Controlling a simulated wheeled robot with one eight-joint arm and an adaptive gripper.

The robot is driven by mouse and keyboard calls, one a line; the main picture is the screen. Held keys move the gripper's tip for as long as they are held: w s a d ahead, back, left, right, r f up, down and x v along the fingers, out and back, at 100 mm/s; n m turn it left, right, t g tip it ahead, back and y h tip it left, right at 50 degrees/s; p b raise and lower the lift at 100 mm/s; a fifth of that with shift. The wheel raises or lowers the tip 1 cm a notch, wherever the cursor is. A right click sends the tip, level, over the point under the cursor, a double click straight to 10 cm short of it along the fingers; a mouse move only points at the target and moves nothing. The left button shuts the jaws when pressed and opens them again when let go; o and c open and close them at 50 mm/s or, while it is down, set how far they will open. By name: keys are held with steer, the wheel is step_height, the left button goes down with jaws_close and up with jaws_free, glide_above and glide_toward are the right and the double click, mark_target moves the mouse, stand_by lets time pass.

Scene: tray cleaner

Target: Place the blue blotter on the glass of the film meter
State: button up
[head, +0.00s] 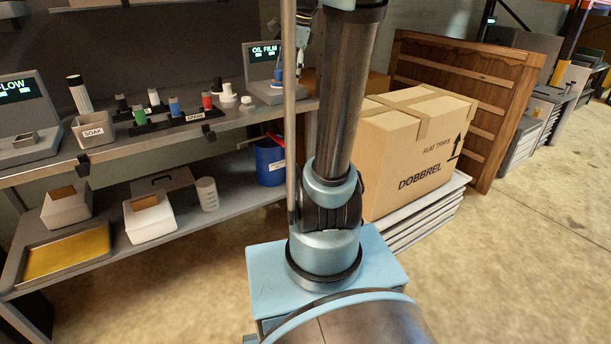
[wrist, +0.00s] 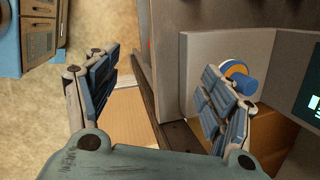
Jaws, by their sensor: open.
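The film meter (head: 262,58), with a lit OIL FILM screen, stands at the right end of the upper shelf; part of its grey body and screen (wrist: 308,112) shows in the wrist view. A small blue blotter (head: 279,73) appears to stand on the meter's base; in the wrist view it is a blue cylinder (wrist: 243,83) beside a white and orange disc. Whether it rests squarely on the glass is unclear. My gripper (wrist: 160,100) is open, with nothing between its fingers. Its right finger partly covers the disc. In the head view the gripper is mostly hidden near my arm.
A dark rack (head: 175,121) holds green, blue and red cylinders, with white round pieces (head: 228,92) beside it. A SOAK box (head: 93,130) and another meter (head: 28,115) stand left. A carton (head: 415,150) stands right of my arm. Floor at right is open.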

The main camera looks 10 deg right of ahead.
steer(key=s+f+n+h, duration=0.2)
steer(key=s+f+n, duration=1.5)
steer(key=s+f, duration=0.6)
steer(key=s, duration=0.4)
steer(key=shift+a+f+n, duration=0.35)
steer(key=shift+n, duration=0.05)
steer(key=shift+w, duration=0.1)
steer(key=shift+w+f, duration=0.2)
steer(key=shift+w, duration=0.15)
steer(key=shift+c, duration=0.6)
